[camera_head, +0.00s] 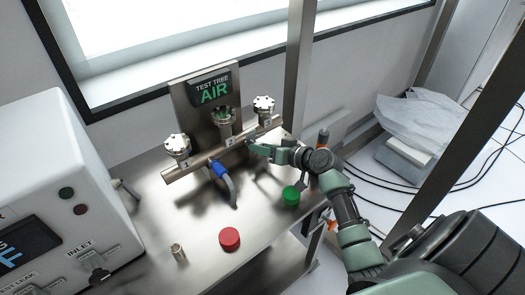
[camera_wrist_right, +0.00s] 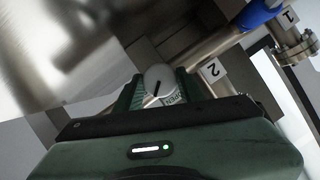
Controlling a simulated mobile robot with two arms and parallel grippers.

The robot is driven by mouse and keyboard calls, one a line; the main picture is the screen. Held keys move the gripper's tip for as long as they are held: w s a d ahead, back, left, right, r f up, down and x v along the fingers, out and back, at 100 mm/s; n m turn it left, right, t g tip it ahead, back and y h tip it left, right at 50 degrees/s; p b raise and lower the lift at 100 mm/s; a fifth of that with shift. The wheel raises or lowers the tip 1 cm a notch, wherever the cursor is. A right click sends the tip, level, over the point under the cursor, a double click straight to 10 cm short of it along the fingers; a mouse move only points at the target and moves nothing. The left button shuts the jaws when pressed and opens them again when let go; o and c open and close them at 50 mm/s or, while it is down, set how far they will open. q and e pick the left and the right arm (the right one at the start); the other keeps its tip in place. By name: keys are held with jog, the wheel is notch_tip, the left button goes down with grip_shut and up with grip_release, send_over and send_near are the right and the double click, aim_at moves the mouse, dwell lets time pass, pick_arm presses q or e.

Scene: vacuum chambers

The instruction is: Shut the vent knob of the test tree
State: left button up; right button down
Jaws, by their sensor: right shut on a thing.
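The test tree (camera_head: 197,161) is a metal pipe on a steel bench, with ports numbered 1, 2 and 3 and a sign reading TEST TREE AIR. My right gripper (camera_head: 256,149) reaches the front of the pipe near its right part. The small lettering beside the knob is partly hidden by the gripper. In the head view the gripper hides the knob. My left gripper is not in view.
A blue-sleeved hose (camera_head: 219,160) hangs from the pipe. A red cap (camera_head: 229,239), a green knob-like piece (camera_head: 291,196) and a small metal fitting (camera_head: 178,253) are on the bench. A white instrument (camera_head: 70,150) stands left. A metal post (camera_head: 298,65) rises behind.

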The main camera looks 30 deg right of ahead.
jog(key=m+y+b, duration=0.1)
jog(key=m+b, duration=0.1)
jog(key=shift+d+f+m+y, duration=0.15)
jog(key=shift+f+m+y, duration=0.15)
jog(key=shift+y, duration=0.1)
jog(key=shift+r+m+t+y+b, duration=0.15)
jog(key=shift+m+t+y+b, duration=0.4)
jog(key=shift+m+b, duration=0.8)
jog(key=c, duration=0.9)
grip_release()
jog(key=shift+d, duration=0.1)
jog(key=shift+o, duration=0.2)
jog(key=b+v, duration=0.1)
jog(key=v, duration=0.7)
jog(key=shift+w, duration=0.1)
